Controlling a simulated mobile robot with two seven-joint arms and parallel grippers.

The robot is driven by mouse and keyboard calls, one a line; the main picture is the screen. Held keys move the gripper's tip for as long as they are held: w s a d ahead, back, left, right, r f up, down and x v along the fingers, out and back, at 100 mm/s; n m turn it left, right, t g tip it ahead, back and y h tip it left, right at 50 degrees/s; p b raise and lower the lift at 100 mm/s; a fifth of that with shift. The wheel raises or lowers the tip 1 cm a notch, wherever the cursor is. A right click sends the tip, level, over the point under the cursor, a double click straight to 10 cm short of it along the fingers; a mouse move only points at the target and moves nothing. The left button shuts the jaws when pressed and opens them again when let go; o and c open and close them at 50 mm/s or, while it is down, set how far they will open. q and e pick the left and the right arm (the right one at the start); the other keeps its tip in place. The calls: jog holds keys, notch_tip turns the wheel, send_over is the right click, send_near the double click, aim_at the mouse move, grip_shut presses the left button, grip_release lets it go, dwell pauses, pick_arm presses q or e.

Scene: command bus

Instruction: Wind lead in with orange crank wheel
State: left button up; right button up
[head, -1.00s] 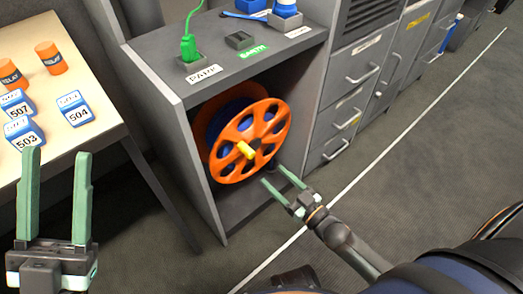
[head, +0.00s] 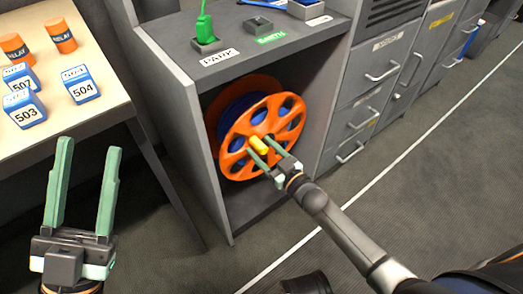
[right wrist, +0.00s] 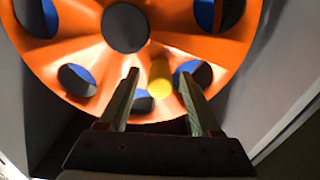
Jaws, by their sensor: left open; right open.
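The orange crank wheel (head: 235,150) stands inside a grey open cabinet in the head view, in front of a reel of blue lead (head: 240,107). Its yellow crank handle (head: 259,145) sticks out from the wheel's face. In the right wrist view the handle (right wrist: 160,80) shows between the two fingers, and the wheel (right wrist: 190,45) fills the top. My right gripper (head: 268,152) is open at the handle, its fingers on either side of it. Whether they touch it I cannot tell. My left gripper (head: 90,145) is open and empty at the lower left.
The grey cabinet (head: 218,208) encloses the wheel with side walls and a top. A green plug (head: 204,28) stands on top. A table (head: 85,117) with blue numbered blocks (head: 27,112) and orange relays (head: 60,36) is at left.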

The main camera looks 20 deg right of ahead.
jog(key=shift+w+a, duration=0.1)
jog(key=shift+w, duration=0.2)
grip_shut()
dwell(0.4)
dwell(0.9)
